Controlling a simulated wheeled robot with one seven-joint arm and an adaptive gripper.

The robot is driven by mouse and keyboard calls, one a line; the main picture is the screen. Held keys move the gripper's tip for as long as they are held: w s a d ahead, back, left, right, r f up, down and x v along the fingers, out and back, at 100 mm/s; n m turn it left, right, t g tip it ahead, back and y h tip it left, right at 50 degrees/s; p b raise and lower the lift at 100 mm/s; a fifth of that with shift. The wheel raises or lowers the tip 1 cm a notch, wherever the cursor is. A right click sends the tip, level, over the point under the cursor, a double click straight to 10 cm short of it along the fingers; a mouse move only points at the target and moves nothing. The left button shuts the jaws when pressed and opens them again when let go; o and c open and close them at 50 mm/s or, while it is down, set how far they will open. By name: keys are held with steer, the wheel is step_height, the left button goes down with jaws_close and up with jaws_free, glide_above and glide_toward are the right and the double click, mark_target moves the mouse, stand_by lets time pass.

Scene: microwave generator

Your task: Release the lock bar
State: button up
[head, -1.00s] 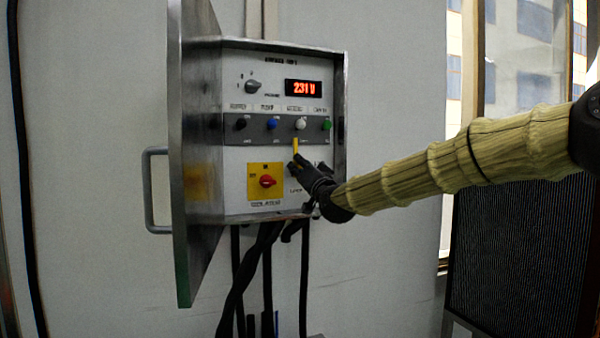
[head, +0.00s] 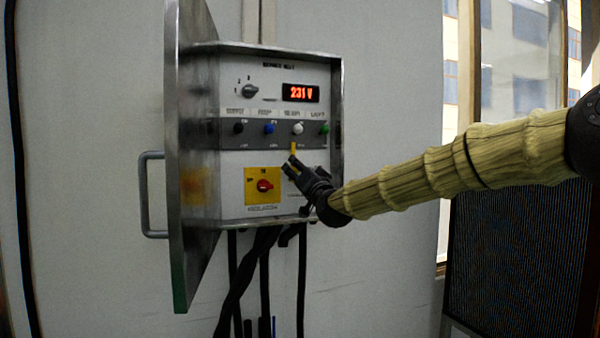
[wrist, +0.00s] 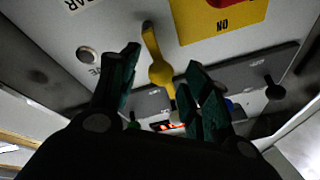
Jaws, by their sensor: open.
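The lock bar appears to be the narrow yellow bar (head: 293,148) on the front of the control panel, just below the grey strip of knobs. In the wrist view the yellow bar (wrist: 160,70) has a rounded, wider middle and lies between my two fingers. My gripper (head: 288,166) is at the panel front, with its fingertips over the lower part of the bar in the head view. In the wrist view my gripper (wrist: 163,73) is open, with a gap visible on each side of the bar. The bar's lower end is hidden in the head view.
A red rotary switch on a yellow plate (head: 251,193) is close to the left of my gripper. The grey strip (head: 255,133) carries several coloured knobs, below a lit display (head: 301,93) reading 231 V. The open metal door (head: 185,250) stands left; cables (head: 265,290) hang below.

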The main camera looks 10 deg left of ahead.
steer(key=v, duration=1.2)
steer(key=shift+w+d+f, duration=0.1)
